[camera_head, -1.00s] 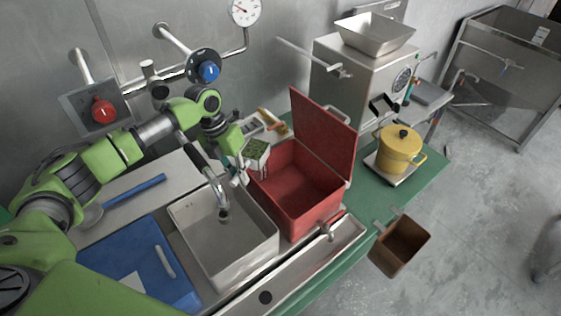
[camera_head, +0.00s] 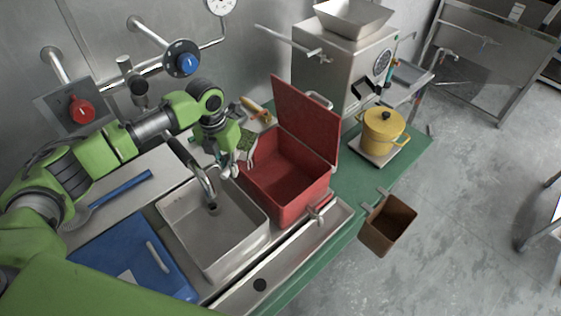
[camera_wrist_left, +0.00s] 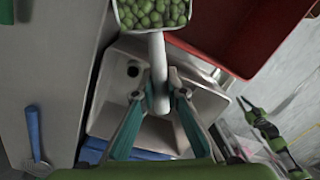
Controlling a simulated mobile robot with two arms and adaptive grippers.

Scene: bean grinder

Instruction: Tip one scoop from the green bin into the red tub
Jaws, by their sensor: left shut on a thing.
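My left gripper (camera_head: 230,170) is shut on the pale handle of a scoop (camera_wrist_left: 157,72), just left of the red tub. The scoop's bowl is full of green beans (camera_wrist_left: 152,12) in the left wrist view; it shows small and partly covered in the head view (camera_head: 246,142). The red tub (camera_head: 290,185) is open, its lid raised at the back; part of it shows at the upper right of the wrist view (camera_wrist_left: 230,30). The scoop is beside the tub's left edge. I cannot make out a green bin.
A steel sink (camera_head: 215,230) with a curved tap (camera_head: 195,165) lies left of the tub. A grinder (camera_head: 345,60), yellow pot (camera_head: 382,130) and brown box (camera_head: 388,225) are to the right.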

